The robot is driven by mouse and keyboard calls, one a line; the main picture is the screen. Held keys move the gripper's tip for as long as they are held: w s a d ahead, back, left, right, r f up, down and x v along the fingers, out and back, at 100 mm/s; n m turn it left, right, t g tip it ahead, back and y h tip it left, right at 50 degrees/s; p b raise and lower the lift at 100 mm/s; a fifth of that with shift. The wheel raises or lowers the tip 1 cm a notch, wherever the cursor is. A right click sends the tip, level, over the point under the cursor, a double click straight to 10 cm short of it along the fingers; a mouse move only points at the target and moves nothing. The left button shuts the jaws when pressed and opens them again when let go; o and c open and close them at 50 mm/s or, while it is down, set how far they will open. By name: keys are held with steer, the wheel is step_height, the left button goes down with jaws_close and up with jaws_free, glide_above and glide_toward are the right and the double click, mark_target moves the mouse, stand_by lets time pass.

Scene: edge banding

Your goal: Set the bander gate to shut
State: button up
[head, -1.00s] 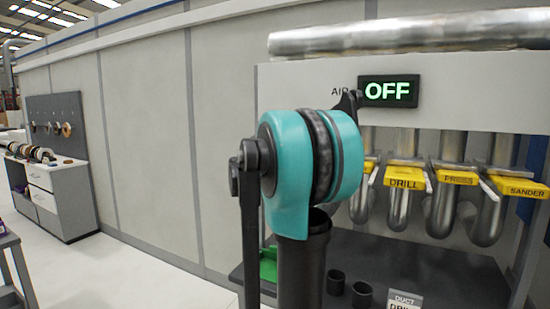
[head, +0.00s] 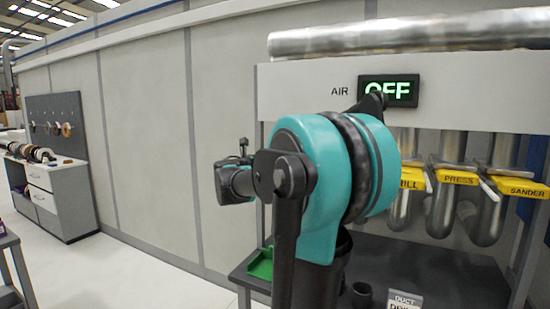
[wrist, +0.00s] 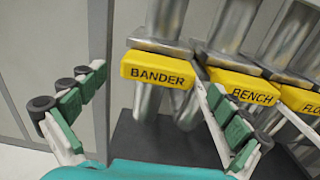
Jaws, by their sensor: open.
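The bander gate (wrist: 158,70) shows in the wrist view as a yellow plate marked BANDER, set across a metal duct pipe. The plate looks slightly tilted. My gripper (wrist: 148,76) is open in the wrist view, with one green-padded finger to the left of the plate and the other to its right. The right finger's tip is close to the plate's right end; I cannot tell whether it touches. Nothing is held. In the head view my own arm hides the bander gate and the gripper fingers.
The BENCH gate (wrist: 241,86) sits close on the right, with another yellow gate beyond. In the head view, the PRESS gate (head: 458,177) and SANDER gate (head: 520,188) are farther right. The AIR display (head: 405,92) reads OFF, partly covered. A green tray (head: 260,264) lies on the dark shelf.

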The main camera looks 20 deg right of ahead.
steer(key=v, duration=0.5)
stand_by(0.5)
